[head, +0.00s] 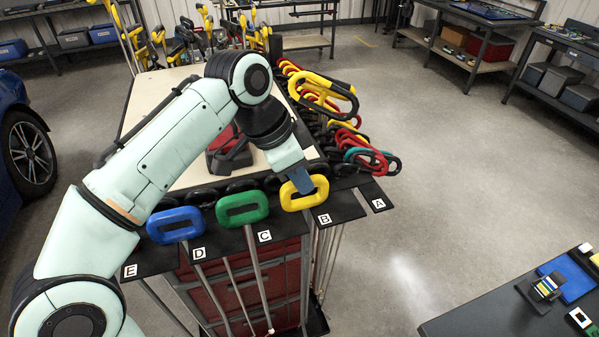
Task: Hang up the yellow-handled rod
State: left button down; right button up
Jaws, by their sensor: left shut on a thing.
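The yellow-handled rod's ring-shaped handle (303,206) is at the front edge of the rack (341,208), between the labels C and B. My left gripper (306,185) reaches down from above and is shut on this handle. The handle sits close to the rack's level; I cannot tell whether it rests in a slot or is held just above it. Its shaft is hard to tell from the thin rods below the rack. My right gripper is not in view.
A green-handled rod (242,219) and a blue-handled rod (172,235) hang left of the yellow handle. Slot A (376,199) looks empty. Several yellow, red and teal handles crowd behind on the right. A dark table (480,315) stands at the lower right; floor between is clear.

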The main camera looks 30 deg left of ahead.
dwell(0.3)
pick_arm(q)
jog(key=shift+c, duration=2.4)
grip_release()
jog(key=shift+p+v, duration=0.4)
jog(key=shift+v, duration=0.35)
jog(key=shift+p+v, duration=1)
jog(key=shift+v, duration=0.75)
jog(key=shift+s+a+r, duration=0.1)
jog(key=shift+a+r, duration=0.15)
jog(key=shift+r, duration=0.45)
jog(key=shift+s+a+r, duration=0.1)
jog(key=shift+s+r, duration=0.25)
jog(key=shift+r, duration=0.1)
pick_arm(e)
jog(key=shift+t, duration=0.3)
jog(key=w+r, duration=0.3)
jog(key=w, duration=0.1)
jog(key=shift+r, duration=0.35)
